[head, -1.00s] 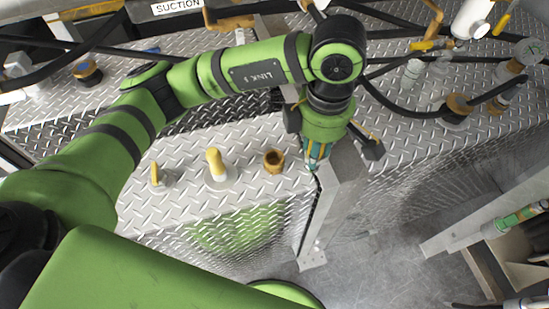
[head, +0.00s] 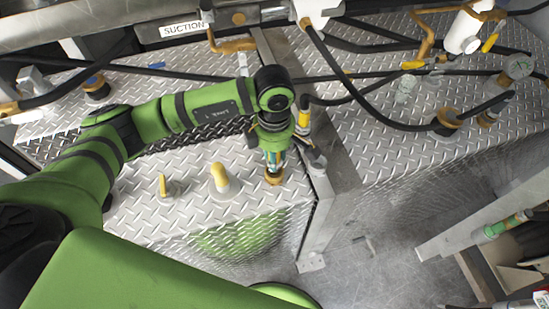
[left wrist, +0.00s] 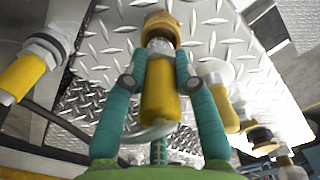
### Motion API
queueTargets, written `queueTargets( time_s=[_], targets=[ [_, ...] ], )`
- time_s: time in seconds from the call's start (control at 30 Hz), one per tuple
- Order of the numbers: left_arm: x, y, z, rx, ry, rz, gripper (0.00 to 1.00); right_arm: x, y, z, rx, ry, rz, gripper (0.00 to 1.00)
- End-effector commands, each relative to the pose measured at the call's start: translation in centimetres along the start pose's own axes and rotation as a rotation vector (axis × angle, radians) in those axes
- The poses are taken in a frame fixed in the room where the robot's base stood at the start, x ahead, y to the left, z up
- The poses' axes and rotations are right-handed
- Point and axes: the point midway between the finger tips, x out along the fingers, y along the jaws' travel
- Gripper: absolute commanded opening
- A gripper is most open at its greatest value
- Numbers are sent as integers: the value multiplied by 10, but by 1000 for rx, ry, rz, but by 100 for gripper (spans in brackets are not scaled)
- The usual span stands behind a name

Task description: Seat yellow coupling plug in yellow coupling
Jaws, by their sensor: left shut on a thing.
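My left gripper (head: 273,163) points down over the diamond-plate deck, right at a brass-coloured coupling (head: 273,178). In the left wrist view its teal fingers (left wrist: 160,85) are shut around the yellow coupling plug (left wrist: 160,95). The plug's silver tip (left wrist: 160,46) is lined up with the coupling's brass ring (left wrist: 161,22) and is at or very near its mouth. I cannot tell whether the tip is inside. The plug is mostly hidden by the fingers in the head view. My right gripper is not in view.
A yellow-topped white fitting (head: 220,178) and a smaller yellow-handled fitting (head: 165,186) stand left of the coupling. A yellow-banded hose end (head: 303,120) is close behind the gripper. A grey metal post (head: 318,215) stands at the deck's right edge. Black hoses cross behind.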

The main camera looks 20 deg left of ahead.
Motion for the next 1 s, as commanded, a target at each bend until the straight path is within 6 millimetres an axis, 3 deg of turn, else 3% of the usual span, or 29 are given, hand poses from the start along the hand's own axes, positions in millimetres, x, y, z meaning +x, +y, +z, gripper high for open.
queueTargets(
  time_s=[0.1,0.23,0.63,0.67,0.7,1.0],
  targets=[
    [16,-2,0,1,2,-6,0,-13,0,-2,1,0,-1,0],
    [29,-1,0,0,1,-2,0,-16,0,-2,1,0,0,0],
    [36,-1,1,1,0,0,0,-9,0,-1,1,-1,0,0],
    [34,-1,0,1,1,-1,40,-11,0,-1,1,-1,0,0],
    [34,-1,0,1,1,-1,52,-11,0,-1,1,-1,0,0],
    [34,-1,0,1,1,-2,52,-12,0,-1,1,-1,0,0]
  ],
)
